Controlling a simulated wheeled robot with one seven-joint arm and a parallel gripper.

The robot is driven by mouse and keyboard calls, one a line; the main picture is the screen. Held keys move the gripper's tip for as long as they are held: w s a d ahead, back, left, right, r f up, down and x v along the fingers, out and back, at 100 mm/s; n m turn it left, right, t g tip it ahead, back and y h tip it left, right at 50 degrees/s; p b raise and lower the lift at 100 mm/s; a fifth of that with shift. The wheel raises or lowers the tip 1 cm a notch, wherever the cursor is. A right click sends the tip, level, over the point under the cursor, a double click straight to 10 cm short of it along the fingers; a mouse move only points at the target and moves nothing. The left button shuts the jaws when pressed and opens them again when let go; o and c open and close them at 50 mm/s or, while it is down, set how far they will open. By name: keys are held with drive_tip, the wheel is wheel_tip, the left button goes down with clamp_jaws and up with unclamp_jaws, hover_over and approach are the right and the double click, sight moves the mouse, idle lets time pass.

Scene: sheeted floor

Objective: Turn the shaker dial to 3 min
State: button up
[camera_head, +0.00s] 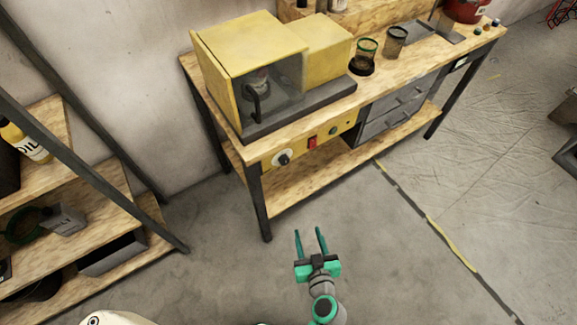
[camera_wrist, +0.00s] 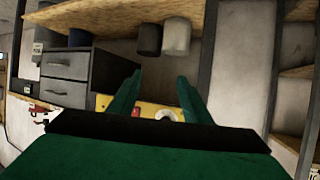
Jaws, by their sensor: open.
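The yellow shaker (camera_head: 255,45) stands on the wooden workbench, with a dark transparent front door. Its dial (camera_head: 282,158) is a dark knob on a white round plate, set in the yellow panel (camera_head: 298,153) along the bench front. The knob's pointer setting is too small to read. My gripper (camera_head: 308,231) is open and empty, with teal fingers, over the floor in front of the bench and apart from the dial. In the wrist view, the dial (camera_wrist: 166,115) shows between the fingers, partly hidden by the gripper body.
A red switch (camera_head: 311,142) and a green button (camera_head: 333,131) sit right of the dial. Grey drawers (camera_head: 395,107) are farther right. A bench leg (camera_head: 259,203) stands below the dial. A wooden shelf unit (camera_head: 85,215) is at left. The floor before the bench is clear.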

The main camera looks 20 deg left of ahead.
drive_tip(key=w+a+r+n+y, duration=0.2)
drive_tip(key=w+r+n+y, duration=0.15)
drive_tip(key=w, duration=0.25)
drive_tip(key=n+y, duration=0.4)
approach(286, 162)
drive_tip(key=x, duration=0.8)
drive_tip(key=shift+w+f, duration=0.15)
drive_tip(key=shift+f, duration=0.05)
drive_tip(key=c, duration=1.1)
